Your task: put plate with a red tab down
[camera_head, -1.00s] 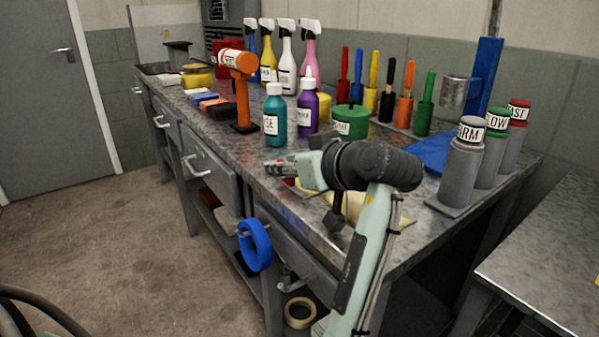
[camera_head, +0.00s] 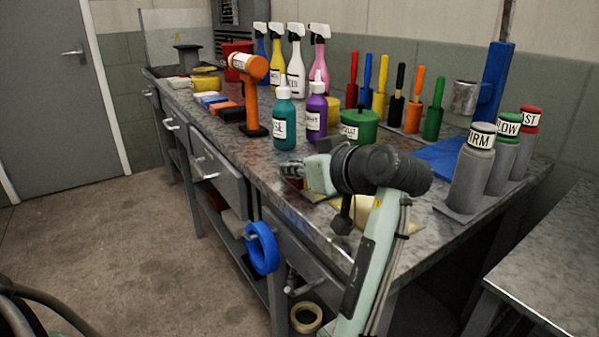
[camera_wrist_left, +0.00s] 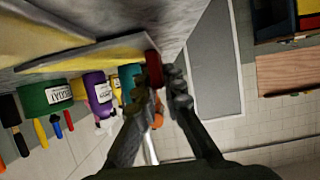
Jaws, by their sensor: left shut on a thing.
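The plate with a red tab (camera_wrist_left: 88,54) is a thin grey and yellow sheet in the left wrist view, close to the bench surface. Its red tab (camera_wrist_left: 153,68) sits between the fingers of my left gripper (camera_wrist_left: 163,84), which is shut on it. In the head view my left gripper (camera_head: 293,172) is low over the front part of the bench, in front of the teal bottle. The wrist and gripper hide most of the plate there. I cannot tell whether the plate touches the bench. My right gripper is not in view.
A yellowish sheet (camera_wrist_left: 40,38) lies on the workbench (camera_head: 345,250). Teal (camera_head: 285,122) and purple (camera_head: 316,116) bottles and a green tub (camera_head: 359,128) stand behind the gripper. Grey canisters (camera_head: 473,172) stand at right. A blue tape roll (camera_head: 262,248) hangs at the bench front.

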